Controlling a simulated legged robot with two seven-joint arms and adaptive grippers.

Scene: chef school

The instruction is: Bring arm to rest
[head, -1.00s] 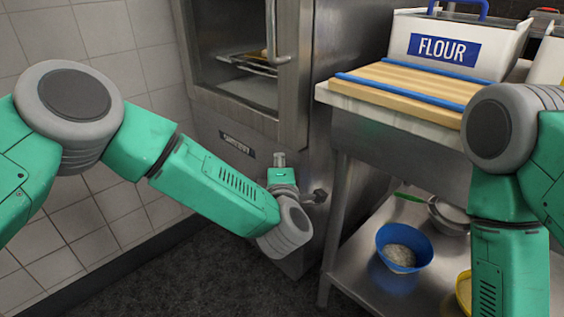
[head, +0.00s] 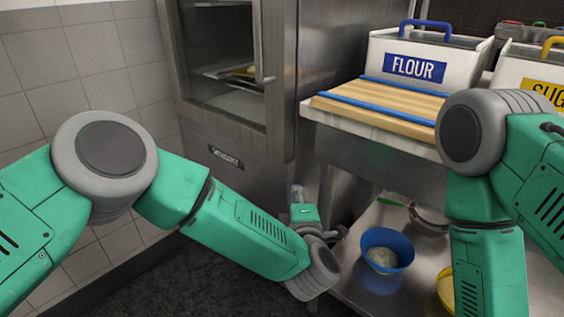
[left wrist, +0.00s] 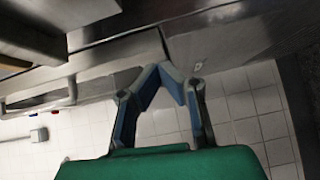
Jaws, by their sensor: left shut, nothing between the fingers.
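My left arm (head: 245,235) is green and reaches in from the left, bent low in front of the steel cabinet. Its left gripper (head: 297,190) points away from me near the cabinet's lower right side, partly hidden behind my wrist. In the left wrist view the left gripper (left wrist: 168,68) has its fingertips together, with nothing between them. My right arm (head: 487,250) hangs down at the right, and its gripper is below the frame.
A steel cabinet (head: 225,160) with a glass door stands ahead. To its right, a steel table carries a cutting board (head: 385,105), a flour bin (head: 415,65) and a sugar bin (head: 530,72). Its lower shelf (head: 350,255) holds a blue bowl (head: 388,250) and a yellow bowl (head: 445,288). Tiled wall at left.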

